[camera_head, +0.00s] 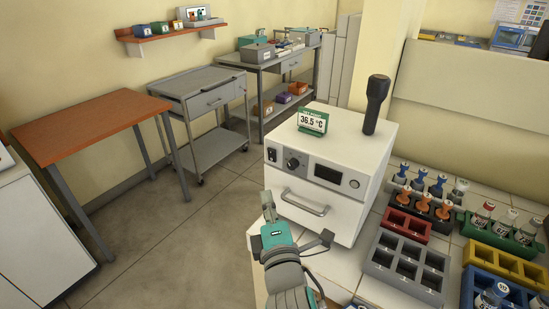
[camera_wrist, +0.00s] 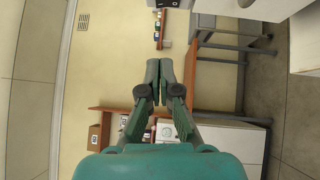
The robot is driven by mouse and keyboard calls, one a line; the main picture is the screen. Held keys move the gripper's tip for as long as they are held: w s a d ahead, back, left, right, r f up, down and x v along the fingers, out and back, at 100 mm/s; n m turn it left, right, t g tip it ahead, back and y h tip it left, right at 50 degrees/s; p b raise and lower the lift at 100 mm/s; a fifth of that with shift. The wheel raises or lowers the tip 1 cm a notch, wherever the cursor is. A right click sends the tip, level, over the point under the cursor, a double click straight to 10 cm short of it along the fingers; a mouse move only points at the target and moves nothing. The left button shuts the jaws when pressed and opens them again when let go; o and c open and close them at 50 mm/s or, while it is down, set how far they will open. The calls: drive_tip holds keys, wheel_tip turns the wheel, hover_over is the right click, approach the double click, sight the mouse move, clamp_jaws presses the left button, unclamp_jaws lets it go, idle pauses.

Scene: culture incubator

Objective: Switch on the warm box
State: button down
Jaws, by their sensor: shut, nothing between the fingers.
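The warm box (camera_head: 325,218) is a white cabinet on the white bench, with a drawer-like door and handle (camera_head: 305,203). Its front panel carries a small dark switch (camera_head: 271,155) at the left, a round knob (camera_head: 292,163), a dark display (camera_head: 328,173) and a round button (camera_head: 354,183). The display looks dark; the switch's position is too small to tell. A green-framed sign (camera_head: 312,122) reading 36.5 °C stands on top. My gripper (camera_head: 267,200) is shut and empty, in front of and below the panel's left end, apparently apart from it. In the wrist view my gripper (camera_wrist: 159,68) has its fingers together; the box is not identifiable there.
A black upright object (camera_head: 376,103) stands on the box. Racks of bottles (camera_head: 423,205) and a grey empty rack (camera_head: 405,267) fill the bench at right. A wooden-topped table (camera_head: 90,124) and grey cart (camera_head: 215,144) stand behind at left. Open floor lies between.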

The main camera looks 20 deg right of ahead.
drive_tip(key=shift+w, duration=0.15)
approach(267, 150)
drive_tip(key=w+a, duration=0.2)
drive_tip(key=w, duration=0.2)
drive_tip(key=shift+w+d+r, duration=0.15)
drive_tip(key=shift+w+d, duration=0.4)
drive_tip(key=shift+d, duration=0.2)
drive_tip(key=shift+w+d+r, duration=0.1)
drive_tip(key=shift+w+d, duration=0.4)
drive_tip(key=shift+d, duration=0.25)
drive_tip(key=shift+w+d+r, duration=0.1)
drive_tip(key=shift+d, duration=0.05)
